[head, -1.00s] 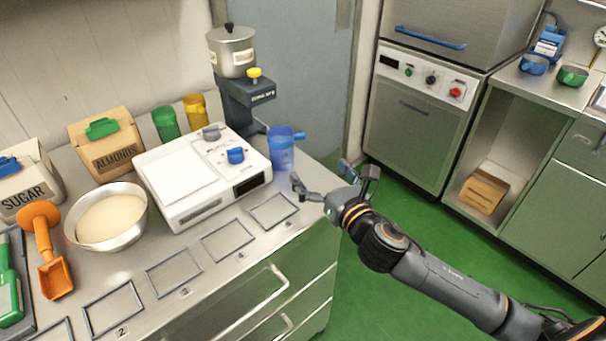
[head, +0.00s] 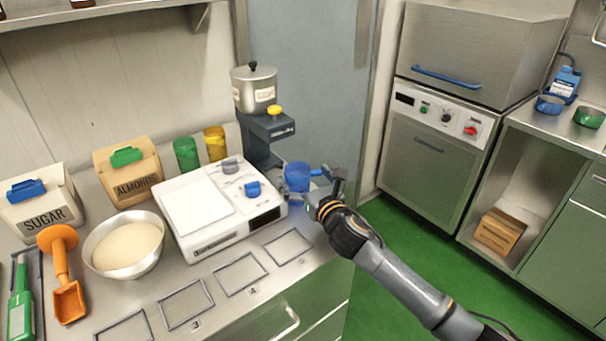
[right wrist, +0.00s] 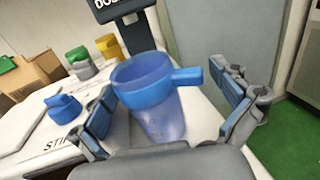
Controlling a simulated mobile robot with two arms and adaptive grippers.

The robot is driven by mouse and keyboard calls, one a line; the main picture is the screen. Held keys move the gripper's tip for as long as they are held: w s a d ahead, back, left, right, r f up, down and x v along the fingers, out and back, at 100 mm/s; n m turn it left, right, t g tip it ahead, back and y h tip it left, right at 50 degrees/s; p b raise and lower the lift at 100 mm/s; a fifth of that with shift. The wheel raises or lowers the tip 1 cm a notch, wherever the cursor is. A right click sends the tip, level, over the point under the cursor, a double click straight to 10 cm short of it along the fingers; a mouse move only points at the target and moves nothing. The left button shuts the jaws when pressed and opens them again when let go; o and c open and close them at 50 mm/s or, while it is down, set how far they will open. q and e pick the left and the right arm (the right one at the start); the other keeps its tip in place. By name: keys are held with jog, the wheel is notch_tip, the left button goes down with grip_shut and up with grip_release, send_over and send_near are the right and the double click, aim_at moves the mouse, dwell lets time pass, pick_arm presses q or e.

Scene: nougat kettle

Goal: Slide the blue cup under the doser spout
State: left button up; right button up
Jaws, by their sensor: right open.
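The blue cup (head: 297,177) stands on the counter in the head view, just in front of the doser (head: 262,128) and right of the white scale. In the right wrist view the cup (right wrist: 152,95) is upright, with its handle pointing right. My right gripper (head: 318,188) is open around the cup. In the right wrist view one finger of the gripper (right wrist: 172,112) is on each side, and both look apart from the cup wall. The doser's dark body shows behind the cup; its spout opening is hidden. My left gripper is not in view.
The white scale (head: 205,215) with knobs stands left of the cup. Green (head: 186,154) and yellow (head: 215,143) cups stand behind it. A bowl of pale powder (head: 88,249) sits further left. Numbered frames line the counter's front. The counter's right edge is close to the cup.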

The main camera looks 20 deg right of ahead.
aim_at(297, 170)
jog(key=shift+w, duration=0.25)
jog(key=c, duration=1.1)
jog(key=shift+w+a+r+b, duration=0.15)
jog(key=shift+w+a, duration=0.1)
jog(key=shift+w, duration=0.95)
jog(key=shift+w+a+f+b, duration=0.15)
jog(key=shift+w+a, duration=0.1)
jog(key=shift+w, duration=0.95)
jog(key=shift+r, duration=0.1)
jog(key=shift+w, duration=0.15)
